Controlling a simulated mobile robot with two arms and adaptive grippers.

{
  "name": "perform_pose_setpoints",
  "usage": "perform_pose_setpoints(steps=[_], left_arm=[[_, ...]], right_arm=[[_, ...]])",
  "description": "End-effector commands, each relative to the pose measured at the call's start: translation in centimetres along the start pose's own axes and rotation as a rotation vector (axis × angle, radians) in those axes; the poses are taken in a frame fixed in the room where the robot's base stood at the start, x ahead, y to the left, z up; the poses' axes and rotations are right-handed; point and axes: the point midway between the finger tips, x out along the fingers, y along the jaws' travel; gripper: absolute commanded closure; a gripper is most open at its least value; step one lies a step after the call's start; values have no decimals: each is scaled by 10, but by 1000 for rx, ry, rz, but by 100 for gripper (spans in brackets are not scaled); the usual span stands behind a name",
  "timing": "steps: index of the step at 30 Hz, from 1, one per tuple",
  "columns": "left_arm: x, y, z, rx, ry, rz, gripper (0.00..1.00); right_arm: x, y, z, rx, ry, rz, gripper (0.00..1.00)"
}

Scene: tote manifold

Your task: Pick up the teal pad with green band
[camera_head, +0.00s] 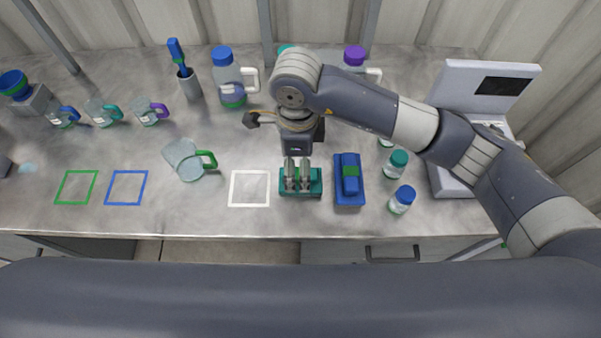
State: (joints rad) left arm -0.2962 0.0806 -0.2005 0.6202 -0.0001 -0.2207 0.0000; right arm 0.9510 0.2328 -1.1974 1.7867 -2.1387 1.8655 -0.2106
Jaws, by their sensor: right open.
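The teal pad with green band (314,183) lies on a teal tray (300,194) near the front edge of the bench, right of the white square outline. My right gripper (297,187) points down over it. Its fingers are open and sit in front of the middle of the pad, hiding much of it and the band. I cannot tell whether the fingers touch the pad. My left gripper is not in view.
A blue tray (349,203) with a blue pad stands just right. Small bottles (402,199) stand beyond it, beside a white instrument (485,85). A tilted jug (184,160) is to the left. The white outline (249,188) is clear.

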Motion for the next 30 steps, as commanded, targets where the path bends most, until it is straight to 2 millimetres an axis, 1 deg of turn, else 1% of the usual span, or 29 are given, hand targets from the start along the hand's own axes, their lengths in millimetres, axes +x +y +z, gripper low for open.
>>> perform_pose_setpoints(steps=[1,3,6,8,10,12,15,17,20,25,26,27,29,30], left_arm=[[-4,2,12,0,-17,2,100],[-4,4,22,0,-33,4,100],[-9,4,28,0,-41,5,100],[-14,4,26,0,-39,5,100],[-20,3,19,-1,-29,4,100],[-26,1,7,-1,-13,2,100],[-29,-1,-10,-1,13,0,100],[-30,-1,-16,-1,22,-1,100],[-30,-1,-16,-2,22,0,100],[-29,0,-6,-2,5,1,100],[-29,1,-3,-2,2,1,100],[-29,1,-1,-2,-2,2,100],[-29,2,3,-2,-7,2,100],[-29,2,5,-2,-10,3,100]], right_arm=[[4,0,0,1,1,2,22],[10,0,0,0,0,1,22],[15,0,-1,0,1,2,22],[20,1,-3,2,1,3,22],[29,1,-5,1,2,5,22],[38,1,-7,2,2,5,22],[54,1,-6,2,1,3,22],[59,0,-6,1,-1,2,22],[64,0,-6,0,0,-1,22],[65,0,-6,-1,-1,-1,22],[64,0,-6,-1,-1,-1,25],[64,0,-6,-1,-1,-1,34],[64,0,-6,-1,-1,-1,47],[64,0,-6,-1,-1,-1,56]])
